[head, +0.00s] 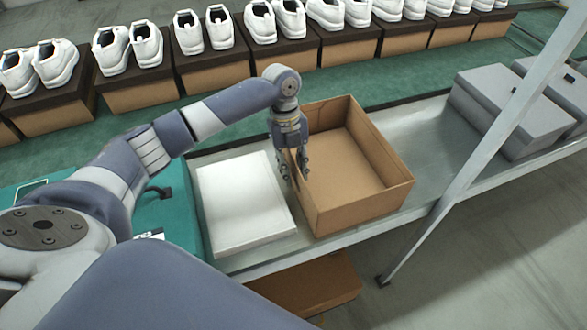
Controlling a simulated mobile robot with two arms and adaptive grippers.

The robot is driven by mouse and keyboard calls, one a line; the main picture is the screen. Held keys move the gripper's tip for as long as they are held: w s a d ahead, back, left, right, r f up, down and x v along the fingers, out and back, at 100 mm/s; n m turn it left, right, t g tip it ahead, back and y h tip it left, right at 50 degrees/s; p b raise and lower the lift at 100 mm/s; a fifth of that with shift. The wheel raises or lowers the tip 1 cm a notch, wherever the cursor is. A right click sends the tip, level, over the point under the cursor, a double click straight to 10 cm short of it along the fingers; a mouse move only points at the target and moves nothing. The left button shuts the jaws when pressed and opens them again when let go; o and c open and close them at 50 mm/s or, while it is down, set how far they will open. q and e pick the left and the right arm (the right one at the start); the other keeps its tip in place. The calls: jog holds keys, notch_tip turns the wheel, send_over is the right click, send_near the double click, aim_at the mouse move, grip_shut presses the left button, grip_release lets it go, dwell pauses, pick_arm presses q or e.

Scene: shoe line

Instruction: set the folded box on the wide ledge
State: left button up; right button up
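The folded box, an open brown cardboard box (392,205), stands upright on the grey metal ledge (432,135) in the middle of the head view. It is empty inside. My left gripper (294,172) points down at the box's left wall. Its two fingertips are apart, one on the outer side of the wall and one on the inner side, with a visible gap between them. Whether either finger touches the cardboard cannot be told. My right gripper is out of view.
A white flat box (240,203) lies just left of the cardboard box. Grey lidded boxes (505,110) stand at the right, behind a slanted metal post (490,150). White shoes on boxes line the green conveyor (345,83). Another brown box (310,285) sits below the ledge.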

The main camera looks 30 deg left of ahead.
pick_arm(q)
jog(key=b+v, duration=0.1)
jog(key=v, duration=1.1)
jog(key=shift+b, duration=0.3)
jog(key=shift+s+d, duration=0.1)
